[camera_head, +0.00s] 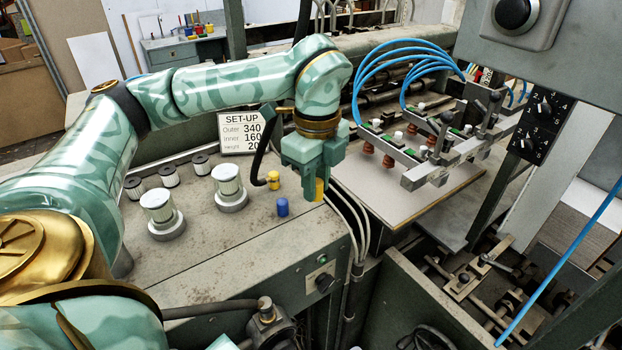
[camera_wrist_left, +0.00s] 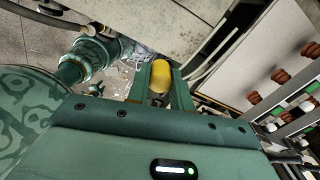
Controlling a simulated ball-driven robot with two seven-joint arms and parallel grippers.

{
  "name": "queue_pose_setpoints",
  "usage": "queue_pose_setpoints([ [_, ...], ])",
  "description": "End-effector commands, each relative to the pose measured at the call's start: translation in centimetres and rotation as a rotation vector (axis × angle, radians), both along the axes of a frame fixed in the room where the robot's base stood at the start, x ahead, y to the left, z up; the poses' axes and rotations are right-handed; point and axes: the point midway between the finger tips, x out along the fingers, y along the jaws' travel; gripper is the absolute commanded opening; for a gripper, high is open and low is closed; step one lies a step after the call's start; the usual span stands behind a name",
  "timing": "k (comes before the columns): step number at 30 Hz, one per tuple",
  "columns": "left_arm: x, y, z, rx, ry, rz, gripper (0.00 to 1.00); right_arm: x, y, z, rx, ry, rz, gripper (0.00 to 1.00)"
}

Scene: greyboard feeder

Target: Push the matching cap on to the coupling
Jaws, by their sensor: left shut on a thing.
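My left gripper (camera_head: 314,190) is shut on a yellow cap (camera_head: 320,188), just above the grey bench top near its right edge. In the left wrist view the yellow cap (camera_wrist_left: 161,75) shows between the two green fingers (camera_wrist_left: 160,92). A small yellow fitting (camera_head: 273,180), which looks like the coupling, is left of the gripper, by the lower end of a black hose (camera_head: 259,155). The cap and this fitting are apart. A blue cap (camera_head: 282,207) stands on the bench in front of the fitting. My right gripper is not in view.
Two larger white-and-metal cylinders (camera_head: 161,213) and several small dark spools (camera_head: 169,175) stand on the bench at left. A SET-UP sign (camera_head: 241,128) is behind. Suction cups on a frame (camera_head: 430,150) hang over a board (camera_head: 400,195) at right.

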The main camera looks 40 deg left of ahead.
Motion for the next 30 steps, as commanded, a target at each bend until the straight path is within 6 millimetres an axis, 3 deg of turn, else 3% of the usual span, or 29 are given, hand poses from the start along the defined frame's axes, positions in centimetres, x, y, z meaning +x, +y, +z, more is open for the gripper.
queue_pose_setpoints([
  [10,-1.8,-2.2,1.2,0.0,0.0,0.0,0.02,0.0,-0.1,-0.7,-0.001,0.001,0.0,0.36],
  [30,-2.0,-2.3,1.2,-0.011,-0.036,0.0,0.02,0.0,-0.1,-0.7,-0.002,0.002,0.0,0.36],
])
